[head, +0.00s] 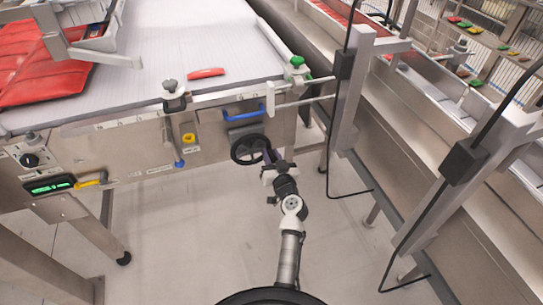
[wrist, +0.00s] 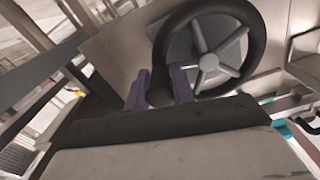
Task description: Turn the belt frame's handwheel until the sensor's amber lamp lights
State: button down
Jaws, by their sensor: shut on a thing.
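The black handwheel (head: 236,150) is on the front of the belt frame (head: 140,150), below a blue handle. In the wrist view the handwheel (wrist: 208,62) shows a dark rim, grey spokes and a grey hub. My gripper (head: 268,160) is at the wheel's right side in the head view. In the wrist view the purple fingers of my gripper (wrist: 159,82) are shut on the wheel's dark handle (wrist: 158,95), one on each side. A clamp-like fitting with a green top (head: 297,63) stands at the belt's right corner. I cannot tell which fitting is the sensor, and I see no lit amber lamp.
A blue handle (head: 243,112) and a yellow part (head: 188,138) are on the frame's front. A green-lit display (head: 51,187) is at the left. A red object (head: 206,73) lies on the white belt (head: 150,60). A second conveyor (head: 400,130) stands to the right.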

aim_at(260, 161)
jog(key=shift+f, duration=0.1)
jog(key=shift+a+f+m+b, duration=0.15)
jog(key=shift+f+m+b, duration=0.3)
jog(key=shift+m+b, duration=0.45)
jog(key=a+f+m, duration=0.1)
jog(key=m, duration=0.1)
jog(key=f+m+b, duration=0.1)
jog(key=m, duration=0.2)
jog(key=s+a+m+b, duration=0.1)
jog(key=m, duration=0.2)
jog(key=shift+a+f, duration=0.35)
jog(key=shift+f, duration=0.05)
jog(key=a+m+p, duration=0.1)
jog(key=m, duration=0.2)
jog(key=s+a+m+p, duration=0.1)
jog(key=a+m, duration=0.1)
jog(key=m, duration=0.1)
jog(key=a+m+p, duration=0.1)
jog(key=m, duration=0.2)
jog(key=shift+s+a+m, duration=0.25)
jog(key=shift+a+m, duration=0.1)
jog(key=shift+m, duration=0.05)
jog(key=shift+a, duration=0.1)
